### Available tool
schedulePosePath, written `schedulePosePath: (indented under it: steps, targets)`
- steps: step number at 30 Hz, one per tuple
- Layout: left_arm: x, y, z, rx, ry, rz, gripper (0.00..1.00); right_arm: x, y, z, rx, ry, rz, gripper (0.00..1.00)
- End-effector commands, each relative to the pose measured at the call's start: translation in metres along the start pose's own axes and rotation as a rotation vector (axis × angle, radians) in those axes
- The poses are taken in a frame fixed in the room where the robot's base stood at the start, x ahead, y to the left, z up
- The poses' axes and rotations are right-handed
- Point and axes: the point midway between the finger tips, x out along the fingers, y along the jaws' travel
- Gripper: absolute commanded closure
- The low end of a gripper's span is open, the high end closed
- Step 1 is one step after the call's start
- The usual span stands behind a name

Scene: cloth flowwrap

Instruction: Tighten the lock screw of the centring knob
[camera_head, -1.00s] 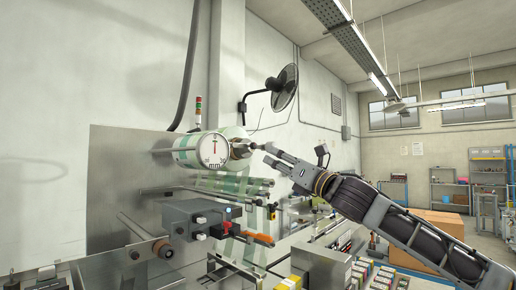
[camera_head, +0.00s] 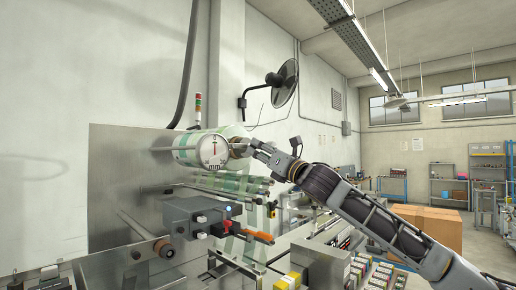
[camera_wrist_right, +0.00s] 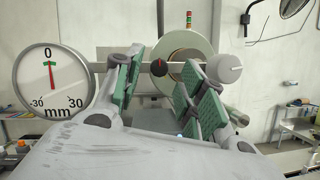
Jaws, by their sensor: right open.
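A white round dial (camera_head: 213,150) marked in mm faces me at the end of the film reel (camera_head: 187,150). In the right wrist view the dial (camera_wrist_right: 50,80) shows its red needle near 0. A horizontal shaft runs right from it, with a small dark knob (camera_wrist_right: 159,67) bearing a red mark and a pale round knob (camera_wrist_right: 226,69) at the right. I cannot tell for certain which is the lock screw. My right gripper (camera_head: 252,148) is open beside the dial. Its green-padded fingers (camera_wrist_right: 160,88) appear either side of the dark knob, with no visible contact. My left gripper is not in view.
A grey control box (camera_head: 195,216) and an orange handle (camera_head: 258,236) sit below the reel. A metal panel (camera_head: 120,175) stands behind it. A wall fan (camera_head: 284,83) and a cardboard box (camera_head: 430,228) are farther back.

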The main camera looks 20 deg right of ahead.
Motion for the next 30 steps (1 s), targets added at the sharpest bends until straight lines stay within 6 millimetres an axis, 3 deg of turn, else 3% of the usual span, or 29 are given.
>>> schedulePosePath:
  steps: [7, 19, 28, 30]
  targets:
    - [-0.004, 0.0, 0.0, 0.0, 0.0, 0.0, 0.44, 0.014, 0.001, 0.0, 0.0, 0.0, 0.002, 0.6]
    - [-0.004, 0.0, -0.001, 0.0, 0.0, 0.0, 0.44, 0.016, 0.001, -0.001, 0.0, 0.001, 0.001, 0.6]
    - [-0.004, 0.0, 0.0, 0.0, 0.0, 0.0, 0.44, 0.016, 0.001, -0.001, 0.0, 0.001, 0.001, 0.97]
    - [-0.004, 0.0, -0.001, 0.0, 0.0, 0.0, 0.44, 0.016, 0.0, -0.001, 0.0, 0.001, 0.001, 1.0]
